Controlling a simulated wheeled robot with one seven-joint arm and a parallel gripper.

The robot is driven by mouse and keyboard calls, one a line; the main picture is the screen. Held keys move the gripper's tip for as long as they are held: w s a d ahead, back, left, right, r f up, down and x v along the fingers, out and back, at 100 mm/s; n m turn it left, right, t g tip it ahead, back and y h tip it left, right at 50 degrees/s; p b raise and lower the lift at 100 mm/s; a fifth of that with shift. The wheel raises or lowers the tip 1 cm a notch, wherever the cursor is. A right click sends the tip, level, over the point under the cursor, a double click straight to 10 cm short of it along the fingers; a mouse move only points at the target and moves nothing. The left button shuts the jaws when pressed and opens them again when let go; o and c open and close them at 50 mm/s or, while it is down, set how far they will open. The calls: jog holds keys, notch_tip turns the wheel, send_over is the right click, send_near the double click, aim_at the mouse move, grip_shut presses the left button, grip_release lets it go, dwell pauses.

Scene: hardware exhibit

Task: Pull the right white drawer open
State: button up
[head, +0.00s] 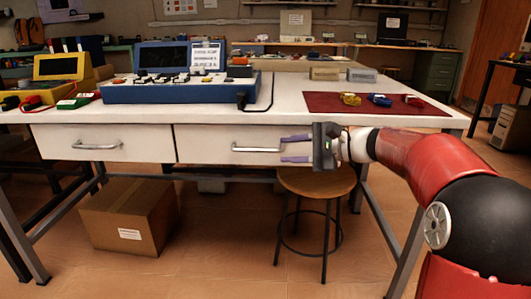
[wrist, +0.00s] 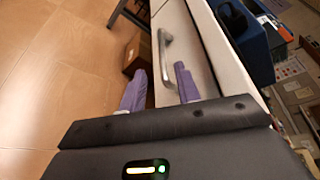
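The right white drawer (head: 205,143) is flush in the front of the white workbench, with a silver bar handle (head: 255,149). In the head view my gripper (head: 281,149) is at the handle's right end, its two purple fingers apart, one above and one below the handle's level. In the wrist view the handle (wrist: 165,58) shows between the spread fingers (wrist: 160,60), on the drawer front (wrist: 192,50). The gripper is open and holds nothing. Whether a finger touches the handle or drawer I cannot tell.
A left drawer (head: 60,143) with a similar handle is beside it, closed. A round wooden stool (head: 318,182) stands below my gripper. A cardboard box (head: 130,215) sits on the floor under the left drawer. A blue console (head: 180,92) and a red mat (head: 330,103) are on the benchtop.

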aim_at(262, 150)
jog(key=x, duration=0.7)
jog(key=shift+w+a, duration=0.25)
jog(key=shift+a, duration=0.1)
grip_shut()
